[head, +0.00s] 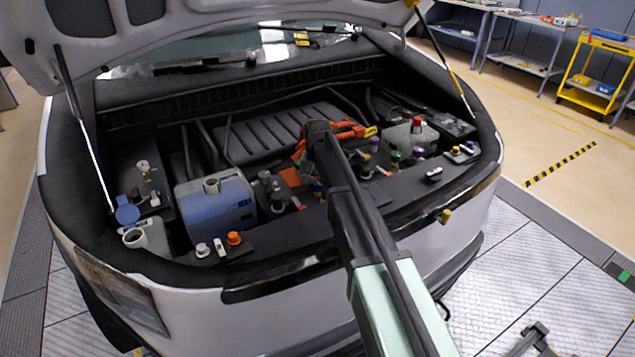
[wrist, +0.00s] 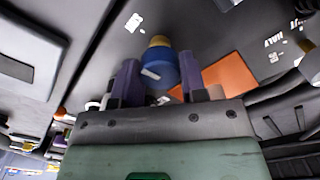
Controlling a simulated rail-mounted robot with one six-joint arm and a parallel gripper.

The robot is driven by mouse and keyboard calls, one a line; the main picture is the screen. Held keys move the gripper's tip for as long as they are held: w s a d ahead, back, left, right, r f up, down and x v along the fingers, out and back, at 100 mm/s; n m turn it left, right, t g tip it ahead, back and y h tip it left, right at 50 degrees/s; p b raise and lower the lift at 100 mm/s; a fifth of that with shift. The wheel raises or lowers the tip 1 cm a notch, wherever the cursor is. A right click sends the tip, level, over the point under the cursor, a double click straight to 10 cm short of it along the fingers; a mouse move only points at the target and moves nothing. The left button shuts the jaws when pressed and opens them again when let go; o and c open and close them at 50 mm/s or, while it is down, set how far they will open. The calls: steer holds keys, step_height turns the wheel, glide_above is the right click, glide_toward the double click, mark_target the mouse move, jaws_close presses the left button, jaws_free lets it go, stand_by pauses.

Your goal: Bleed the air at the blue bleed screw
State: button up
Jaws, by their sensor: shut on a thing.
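In the wrist view, the blue bleed screw (wrist: 161,68) stands between the two purple-grey fingers of my gripper (wrist: 160,80). It is a round blue body with a small white mark and a yellow-tan part at its far end. My gripper is shut on it. In the head view, a small patch of blue (head: 316,188) shows beside my arm, near the middle of the engine bay. My own arm hides the fingertips and most of the screw there.
A translucent tank with blue liquid (head: 228,208) stands left of my arm. Left of it is a white filler neck (head: 134,238) with a blue cap (head: 127,211) beside it. Orange cables (head: 345,131) lie close behind my wrist. A grey reservoir with a red cap (head: 417,124) is to the right.

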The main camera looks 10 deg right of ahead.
mark_target(318, 182)
steer(key=shift+m, duration=0.8)
steer(key=o, duration=0.9)
step_height(318, 182, up, 11)
steer(key=p, duration=1)
steer(key=shift+f+p, duration=0.1)
steer(key=shift+p, duration=0.3)
